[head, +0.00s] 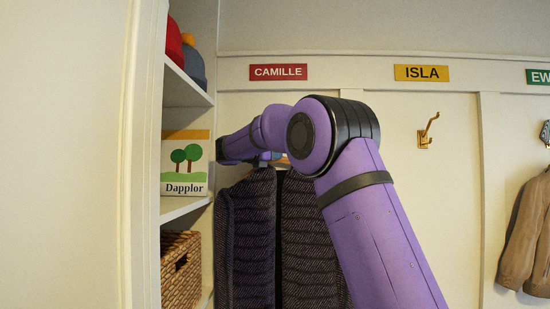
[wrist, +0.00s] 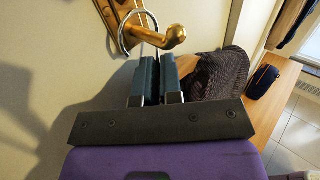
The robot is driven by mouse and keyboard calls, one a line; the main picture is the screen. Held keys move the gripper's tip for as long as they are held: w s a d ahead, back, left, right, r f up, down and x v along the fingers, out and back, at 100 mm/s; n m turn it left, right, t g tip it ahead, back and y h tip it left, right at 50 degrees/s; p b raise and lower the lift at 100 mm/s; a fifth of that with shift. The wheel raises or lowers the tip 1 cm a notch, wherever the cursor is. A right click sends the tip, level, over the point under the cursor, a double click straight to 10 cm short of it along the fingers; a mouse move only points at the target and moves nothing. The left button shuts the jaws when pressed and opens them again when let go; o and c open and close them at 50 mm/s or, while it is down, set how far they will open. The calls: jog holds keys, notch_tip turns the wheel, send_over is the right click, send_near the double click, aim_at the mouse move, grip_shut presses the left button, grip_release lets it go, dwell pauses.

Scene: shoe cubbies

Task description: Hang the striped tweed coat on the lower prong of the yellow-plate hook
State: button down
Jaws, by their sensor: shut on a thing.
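The striped tweed coat (head: 253,240) is dark purple-brown and hangs below my arm, left of centre in the head view; part of it also shows in the wrist view (wrist: 222,72). My gripper (wrist: 157,80) is shut on the coat's hanger, whose thin metal hook (wrist: 126,28) curves up from between the fingers. The hanger hook is at a brass wall hook (wrist: 173,36) with a round knob; whether it bears on it I cannot tell. The yellow plate (head: 421,73) reads ISLA. Its brass two-prong hook (head: 427,131) is empty, to the right of my arm.
A red CAMILLE plate (head: 278,72) is above the coat. Left shelves hold caps (head: 193,62), a Dapplor box (head: 185,165) and a wicker basket (head: 181,270). A tan jacket (head: 528,235) hangs at far right. A wooden bench (wrist: 270,70) lies below in the wrist view.

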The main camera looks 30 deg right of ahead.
jog(key=shift+r, duration=0.3)
jog(key=shift+s, duration=0.1)
jog(key=s+a, duration=0.5)
jog(key=s, duration=0.3)
jog(key=shift+a, duration=0.3)
dwell(1.0)
jog(key=shift+s+r, duration=0.1)
